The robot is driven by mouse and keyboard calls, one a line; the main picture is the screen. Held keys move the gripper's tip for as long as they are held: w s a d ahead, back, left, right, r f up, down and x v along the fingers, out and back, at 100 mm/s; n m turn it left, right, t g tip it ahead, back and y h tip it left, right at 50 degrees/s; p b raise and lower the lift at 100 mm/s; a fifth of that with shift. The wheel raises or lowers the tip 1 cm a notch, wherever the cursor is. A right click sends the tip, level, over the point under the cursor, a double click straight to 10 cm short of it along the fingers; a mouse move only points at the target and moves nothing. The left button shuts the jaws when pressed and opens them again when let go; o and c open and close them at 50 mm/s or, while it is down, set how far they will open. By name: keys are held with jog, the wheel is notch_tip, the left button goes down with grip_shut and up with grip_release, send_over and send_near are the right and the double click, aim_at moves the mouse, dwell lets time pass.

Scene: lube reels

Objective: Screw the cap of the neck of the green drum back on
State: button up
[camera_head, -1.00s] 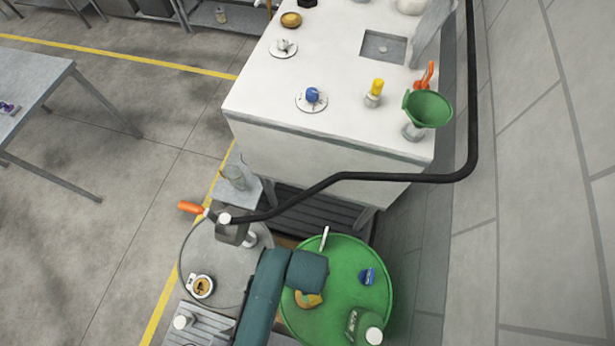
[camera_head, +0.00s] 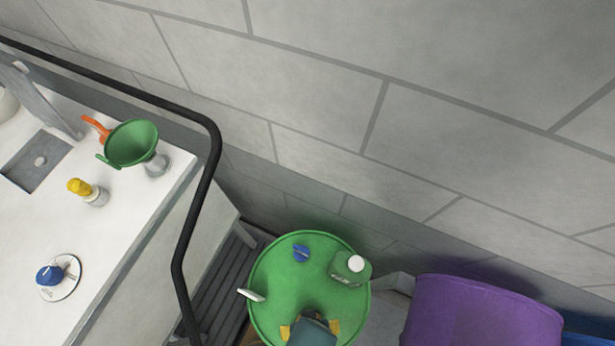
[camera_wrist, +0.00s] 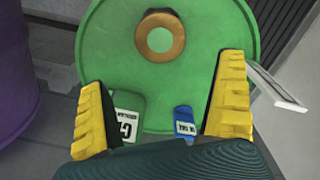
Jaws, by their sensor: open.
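The green drum (camera_head: 275,280) stands by the wall, and its top fills much of the wrist view (camera_wrist: 110,45). In the wrist view, its neck (camera_wrist: 147,37) is a brass-coloured ring around a dull greenish centre. I cannot tell whether that centre is an opening or a cover, and I make out no separate cap. My gripper (camera_wrist: 163,75) has yellow fingers spread wide over the drum top, with nothing between them. The neck lies beyond the fingertips, apart from them. In the head view my gripper (camera_head: 311,328) hides the near part of the top.
On the drum top are a green bottle (camera_head: 351,269) with a white cap, a blue labelled object (camera_head: 301,253) and a whitish flat piece (camera_head: 251,295) at the rim. A purple drum (camera_head: 480,315) stands right. Left is a counter (camera_head: 120,240) with a green funnel (camera_head: 132,143) and black pipe (camera_head: 204,190).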

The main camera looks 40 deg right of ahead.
notch_tip(320, 180, down, 12)
jog(key=shift+r+b, duration=0.1)
jog(key=shift+b, duration=0.4)
jog(key=shift+c, duration=0.2)
jog(key=c, duration=1)
jog(key=shift+r+m+p, duration=0.1)
jog(key=shift+m+p, duration=0.4)
jog(key=shift+m, duration=0.1)
jog(key=shift+c, duration=0.2)
jog(key=shift+m, duration=0.6)
jog(key=o, duration=1.1)
jog(key=shift+p, duration=0.35)
